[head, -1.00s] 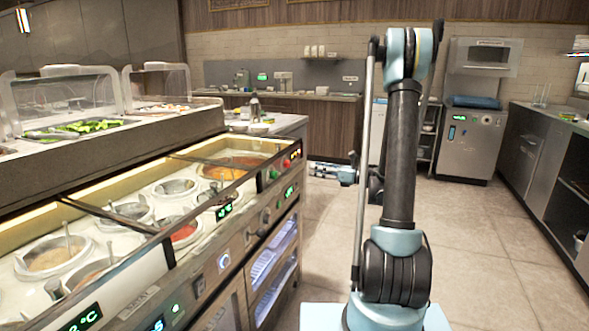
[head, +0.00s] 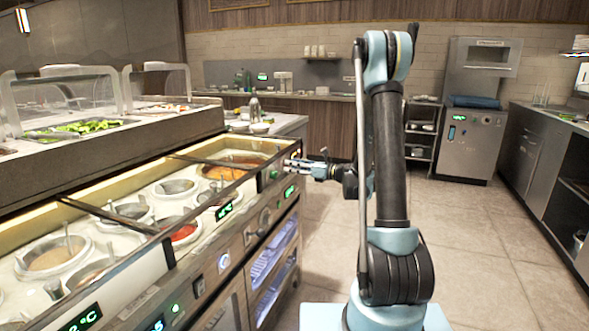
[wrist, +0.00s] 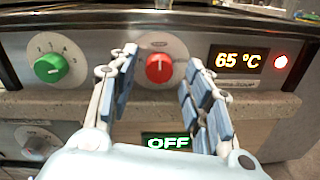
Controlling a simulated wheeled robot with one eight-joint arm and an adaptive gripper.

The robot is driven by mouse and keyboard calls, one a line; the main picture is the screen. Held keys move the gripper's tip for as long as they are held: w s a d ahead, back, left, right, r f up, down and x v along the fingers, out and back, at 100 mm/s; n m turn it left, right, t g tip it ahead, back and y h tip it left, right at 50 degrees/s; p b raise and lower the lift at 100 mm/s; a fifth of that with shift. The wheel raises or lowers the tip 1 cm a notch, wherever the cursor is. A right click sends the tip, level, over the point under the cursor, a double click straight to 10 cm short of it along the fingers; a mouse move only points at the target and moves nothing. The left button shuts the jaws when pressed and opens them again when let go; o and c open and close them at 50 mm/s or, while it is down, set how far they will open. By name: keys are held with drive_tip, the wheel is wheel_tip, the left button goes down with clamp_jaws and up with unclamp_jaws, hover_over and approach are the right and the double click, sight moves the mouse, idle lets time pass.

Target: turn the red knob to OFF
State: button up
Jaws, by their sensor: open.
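The red knob (wrist: 160,69) sits on a round white dial on the counter's front panel, in the middle of the wrist view. A pale mark on it appears to point straight up. My gripper (wrist: 162,58) is open, with one finger on each side of the red knob; I cannot tell whether either touches it. A lit green "OFF" display (wrist: 168,143) shows below the knob, between the fingers. In the head view my gripper (head: 292,164) is at the far end of the counter front and covers the knob area.
A green knob (wrist: 50,68) on a numbered dial is left of the red one. A "65 °C" display (wrist: 238,60) and a lit red lamp (wrist: 280,62) are to its right. The sauce counter (head: 150,240) runs along the left; the floor (head: 480,240) on the right is clear.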

drive_tip(key=shift+c, duration=0.5)
clamp_jaws()
drive_tip(key=shift+n, duration=0.3)
drive_tip(key=shift+f+n+g+y, duration=0.1)
drive_tip(key=shift+n+g+y, duration=0.25)
drive_tip(key=shift+n, duration=7.55)
